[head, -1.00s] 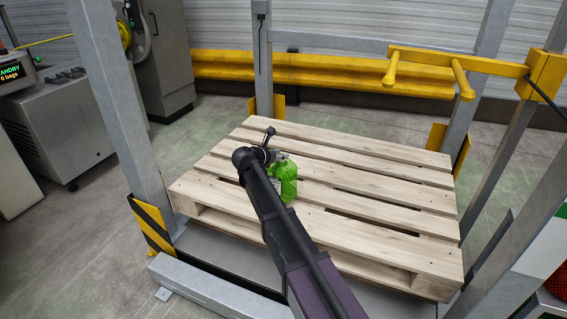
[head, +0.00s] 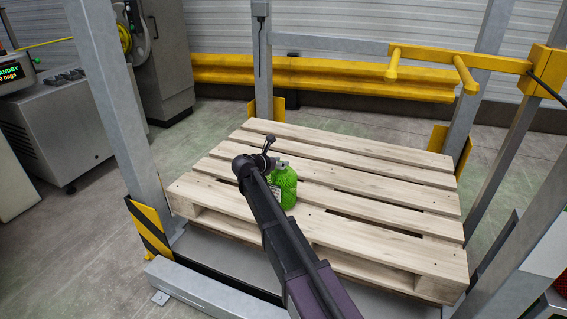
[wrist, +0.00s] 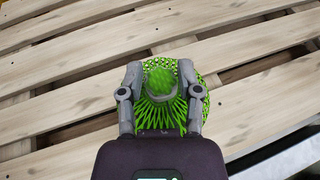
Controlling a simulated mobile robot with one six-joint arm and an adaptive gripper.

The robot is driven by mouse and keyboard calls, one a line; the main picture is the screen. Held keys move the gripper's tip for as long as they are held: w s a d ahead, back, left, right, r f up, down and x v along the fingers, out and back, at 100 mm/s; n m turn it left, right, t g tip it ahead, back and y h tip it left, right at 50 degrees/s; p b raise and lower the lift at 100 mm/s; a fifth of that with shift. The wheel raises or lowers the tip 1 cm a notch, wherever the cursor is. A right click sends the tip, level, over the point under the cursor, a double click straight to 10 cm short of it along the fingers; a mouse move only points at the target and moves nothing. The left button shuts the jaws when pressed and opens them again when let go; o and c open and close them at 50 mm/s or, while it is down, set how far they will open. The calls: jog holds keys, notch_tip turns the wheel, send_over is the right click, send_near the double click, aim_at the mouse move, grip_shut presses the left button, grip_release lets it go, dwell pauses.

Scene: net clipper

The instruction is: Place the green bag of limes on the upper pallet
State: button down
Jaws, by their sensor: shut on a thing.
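The green net bag of limes (head: 285,187) is at my gripper, over the left middle part of the wooden pallet (head: 390,226). In the wrist view the bag (wrist: 192,88) sits between the two grey fingers, and its netting spreads out around them. My gripper (wrist: 160,78) is shut on the top of the bag. In the head view my arm hides part of the bag, and the gripper (head: 277,165) shows only in part. The bag looks upright. Whether its base touches the slats or hangs just above them I cannot tell.
Grey frame posts (head: 118,110) stand around the pallet, one with a black and yellow guard (head: 150,227). A yellow arm (head: 465,60) reaches in above the right back. A grey machine (head: 65,130) stands at the left. The pallet's right side is clear.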

jog(key=shift+c, duration=1.5)
grip_release()
jog(key=shift+f, duration=0.1)
jog(key=shift+r, duration=0.2)
jog(key=p+v, duration=0.4)
jog(key=v, duration=0.8)
jog(key=shift+p, duration=0.4)
jog(key=shift+d+f, duration=0.1)
